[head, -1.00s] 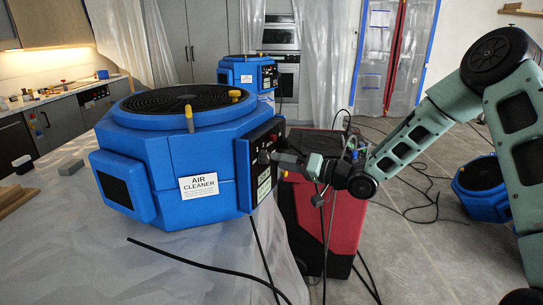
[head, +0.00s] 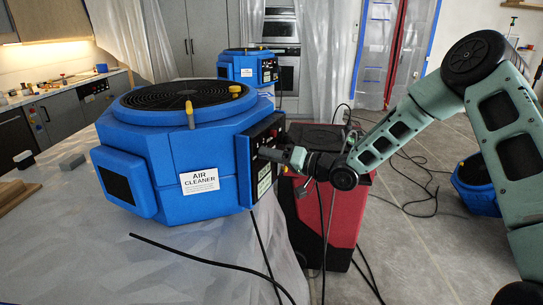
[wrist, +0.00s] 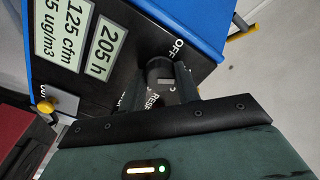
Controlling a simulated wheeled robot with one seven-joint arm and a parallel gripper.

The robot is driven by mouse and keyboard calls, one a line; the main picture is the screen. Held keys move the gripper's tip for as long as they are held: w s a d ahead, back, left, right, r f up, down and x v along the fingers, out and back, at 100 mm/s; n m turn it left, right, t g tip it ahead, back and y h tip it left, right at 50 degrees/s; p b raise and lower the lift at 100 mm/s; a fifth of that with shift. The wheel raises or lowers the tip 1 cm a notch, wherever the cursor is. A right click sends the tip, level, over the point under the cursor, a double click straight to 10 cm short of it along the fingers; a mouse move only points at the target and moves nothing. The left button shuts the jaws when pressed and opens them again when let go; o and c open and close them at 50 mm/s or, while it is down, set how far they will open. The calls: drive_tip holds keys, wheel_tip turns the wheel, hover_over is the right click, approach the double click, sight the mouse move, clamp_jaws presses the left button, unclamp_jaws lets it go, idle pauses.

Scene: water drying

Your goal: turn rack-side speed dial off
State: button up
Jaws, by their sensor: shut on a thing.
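A black dial (wrist: 160,70) sits on the dark control panel (head: 264,172) of the near blue air cleaner (head: 205,150). In the wrist view the word OFF is printed beside the dial, and other lettering there is partly hidden. My gripper (wrist: 160,82) has one finger on each side of the dial and is shut on it. In the head view my gripper (head: 272,153) reaches the panel from the right and hides the dial. The dial's exact setting is hard to tell.
Green readout labels (wrist: 92,38) and a yellow knob (wrist: 67,103) are on the panel. A red and black machine (head: 325,220) stands under my arm. A second blue unit (head: 247,68) stands behind. Black cables lie on the table and floor.

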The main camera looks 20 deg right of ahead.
drive_tip(key=shift+d+n+b, duration=0.1)
drive_tip(key=shift+n+b, duration=5.8)
drive_tip(key=shift+b, duration=0.65)
drive_tip(key=o, duration=1)
drive_tip(key=shift+c, duration=0.2)
